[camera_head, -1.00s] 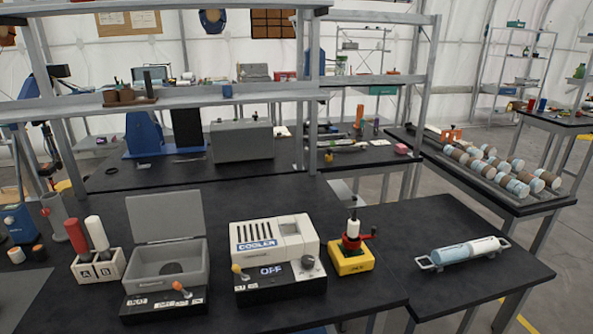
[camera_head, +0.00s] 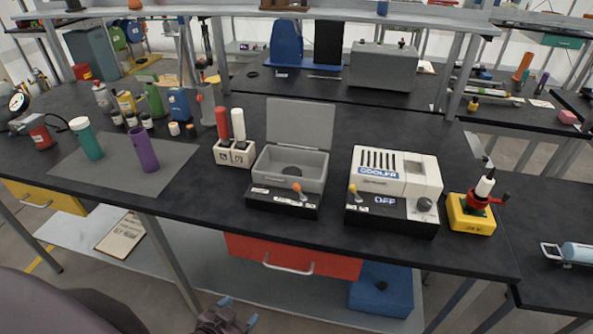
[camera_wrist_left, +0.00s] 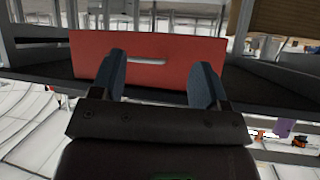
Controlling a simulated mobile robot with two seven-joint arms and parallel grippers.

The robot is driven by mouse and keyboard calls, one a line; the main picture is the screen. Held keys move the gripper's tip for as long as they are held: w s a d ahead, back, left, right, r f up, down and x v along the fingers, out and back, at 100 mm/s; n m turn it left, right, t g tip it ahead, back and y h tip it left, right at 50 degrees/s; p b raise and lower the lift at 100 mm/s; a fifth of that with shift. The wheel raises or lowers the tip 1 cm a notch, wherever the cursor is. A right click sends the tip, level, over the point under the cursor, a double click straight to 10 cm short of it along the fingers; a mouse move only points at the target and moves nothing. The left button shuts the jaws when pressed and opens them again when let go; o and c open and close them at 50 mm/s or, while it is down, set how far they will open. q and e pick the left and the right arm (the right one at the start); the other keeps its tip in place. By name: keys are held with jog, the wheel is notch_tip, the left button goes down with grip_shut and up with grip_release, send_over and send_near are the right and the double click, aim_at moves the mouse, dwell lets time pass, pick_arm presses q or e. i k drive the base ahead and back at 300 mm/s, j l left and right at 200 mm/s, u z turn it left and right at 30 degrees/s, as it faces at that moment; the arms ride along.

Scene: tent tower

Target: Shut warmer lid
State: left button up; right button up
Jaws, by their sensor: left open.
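The warmer (camera_head: 290,166) is a grey box on the black bench, with its lid (camera_head: 301,122) standing up open at the back. A dark round shape lies inside it. An orange-tipped lever (camera_head: 297,188) is on its front panel. My left gripper (camera_head: 240,312) is low at the bottom of the head view, below the bench top and well apart from the warmer. In the left wrist view its two blue fingers (camera_wrist_left: 158,82) are spread and empty, facing the red drawer front (camera_wrist_left: 150,54). My right gripper is not in view.
The white cooler (camera_head: 395,180), reading OFF, stands right of the warmer. A rack with a red and a white tube (camera_head: 235,152) stands close on its left. A yellow-based device (camera_head: 471,215) is further right. The red drawer (camera_head: 290,257) is below the bench edge.

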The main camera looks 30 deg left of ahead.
aim_at(309, 125)
jog(key=u, duration=1.6)
jog(key=k+l+u, duration=0.15)
jog(key=u, duration=0.3)
jog(key=k+u, duration=0.2)
jog(key=u, duration=0.3)
jog(key=k+l, duration=0.1)
jog(key=k, duration=0.2)
